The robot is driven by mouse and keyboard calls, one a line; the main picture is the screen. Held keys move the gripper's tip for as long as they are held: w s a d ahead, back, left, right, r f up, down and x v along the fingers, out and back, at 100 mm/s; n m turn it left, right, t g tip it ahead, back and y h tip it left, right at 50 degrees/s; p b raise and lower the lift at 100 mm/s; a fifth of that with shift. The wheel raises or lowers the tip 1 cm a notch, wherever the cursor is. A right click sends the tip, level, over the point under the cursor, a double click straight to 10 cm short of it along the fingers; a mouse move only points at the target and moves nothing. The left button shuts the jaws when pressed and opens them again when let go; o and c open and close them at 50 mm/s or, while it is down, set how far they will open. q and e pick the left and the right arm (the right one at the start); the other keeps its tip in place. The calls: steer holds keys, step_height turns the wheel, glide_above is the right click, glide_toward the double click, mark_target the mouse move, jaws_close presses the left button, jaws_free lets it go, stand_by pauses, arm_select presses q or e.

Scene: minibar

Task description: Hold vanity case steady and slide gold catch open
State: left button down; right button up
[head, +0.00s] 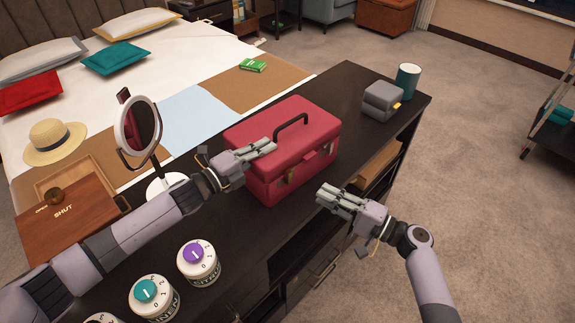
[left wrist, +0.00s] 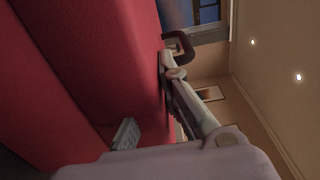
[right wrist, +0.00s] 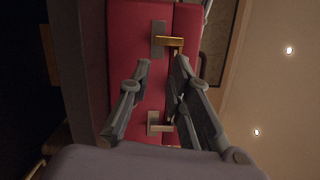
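The red vanity case (head: 303,160) stands upright on the dark counter, lid down, with a dark top handle (head: 291,125). Its front has two catches; in the right wrist view one shows a gold bar (right wrist: 170,42) and the other (right wrist: 160,122) sits lower, partly behind a finger. My left gripper (head: 272,146) lies against or just over the case's near left top; contact is unclear. The left wrist view shows the red surface close up, with one finger partly hidden. My right gripper (head: 320,195) is open and empty before the case front, its fingers (right wrist: 163,62) pointing at the catch side.
A round mirror (head: 138,128) and a brown wooden box (head: 70,222) are left of the case. Dial-topped canisters (head: 198,262) stand at the near end. A grey box (head: 382,100) and teal cup (head: 408,80) stand at the far right. Counter between case and grey box is clear.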

mark_target(291, 175)
steer(key=shift+s+a+f+m+t+h, duration=0.15)
steer(key=shift+a+f+m+t+h, duration=0.15)
steer(key=shift+a+m+t+h, duration=0.25)
steer(key=shift+c, duration=0.6)
steer(key=shift+f+m+t+h, duration=0.1)
steer(key=shift+m+t+h, duration=0.25)
steer(key=shift+t+h, duration=0.35)
steer(key=shift+c, duration=0.6)
steer(key=shift+s+m+t+h, duration=0.15)
steer(key=shift+m+t+h, duration=0.35)
steer(key=shift+t+h, duration=0.3)
jaws_close()
arm_select(q)
steer(key=shift+f, duration=0.1)
arm_select(e)
steer(key=shift+s+d+r+m+t+h, duration=0.15)
steer(key=shift+d+r+m+t+h, duration=0.2)
steer(key=shift+h, duration=0.35)
steer(key=shift+s+d+r+m+t+h, duration=0.2)
steer(key=shift+d+m+t+h, duration=0.25)
steer(key=shift+h, duration=0.3)
steer(key=shift+s+d+r+m+t+h, duration=0.1)
steer(key=shift+d+r+m+t+h, duration=0.25)
steer(key=shift+h, duration=0.35)
steer(key=shift+w, duration=0.1)
